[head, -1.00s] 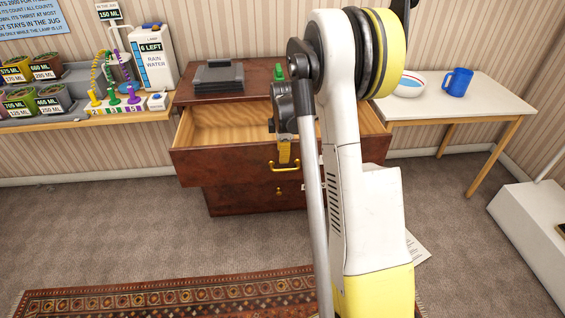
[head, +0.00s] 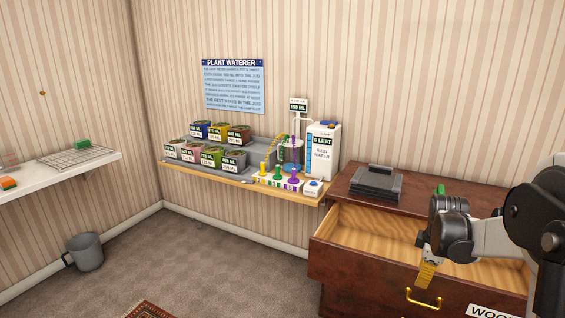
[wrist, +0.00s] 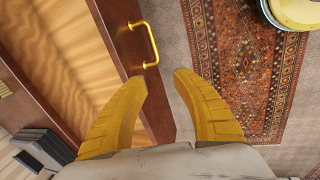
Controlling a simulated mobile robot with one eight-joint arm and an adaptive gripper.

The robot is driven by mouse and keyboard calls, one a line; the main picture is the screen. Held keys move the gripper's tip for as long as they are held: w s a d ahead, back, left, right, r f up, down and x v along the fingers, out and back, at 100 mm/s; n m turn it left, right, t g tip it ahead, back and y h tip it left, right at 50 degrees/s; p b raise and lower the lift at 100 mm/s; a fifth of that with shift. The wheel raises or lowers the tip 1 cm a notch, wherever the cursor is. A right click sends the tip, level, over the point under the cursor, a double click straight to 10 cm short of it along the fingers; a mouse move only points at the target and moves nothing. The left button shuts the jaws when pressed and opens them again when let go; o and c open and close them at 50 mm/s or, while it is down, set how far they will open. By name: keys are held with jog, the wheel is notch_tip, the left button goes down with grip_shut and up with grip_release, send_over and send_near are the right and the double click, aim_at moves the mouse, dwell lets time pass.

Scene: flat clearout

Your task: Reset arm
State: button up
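My gripper (head: 427,272) hangs in front of the open drawer of the dark wooden chest, at the right of the head view. In the wrist view, the two yellow fingers of my gripper (wrist: 160,82) are spread apart with nothing between them. The drawer (head: 375,226) is pulled out and its visible inside is bare. Its brass handle (head: 423,298) is on the front panel, and the handle also shows in the wrist view (wrist: 151,45), just beyond the fingertips and apart from them. My arm hides part of the drawer's right side.
A dark grey stacked item (head: 376,183) and a green object (head: 440,190) are on the chest top. Left of it, a shelf (head: 225,182) holds several labelled pots and a rain water container (head: 322,150). A grey bucket (head: 86,252) stands on the floor. A patterned rug (wrist: 240,65) lies before the chest.

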jog(key=s+a+r+m+t, duration=0.25)
jog(key=s+a+r, duration=0.4)
jog(key=a, duration=0.35)
jog(key=s+a+r+m+t, duration=0.1)
jog(key=s+a+r+m, duration=0.3)
jog(key=s+a+r, duration=0.4)
jog(key=s+a+f+m+t+y, duration=0.1)
jog(key=s+a+f+m, duration=0.2)
jog(key=s+a, duration=0.4)
jog(key=shift+s+a+m, duration=0.25)
jog(key=shift+s+m, duration=0.15)
jog(key=shift+m, duration=0.25)
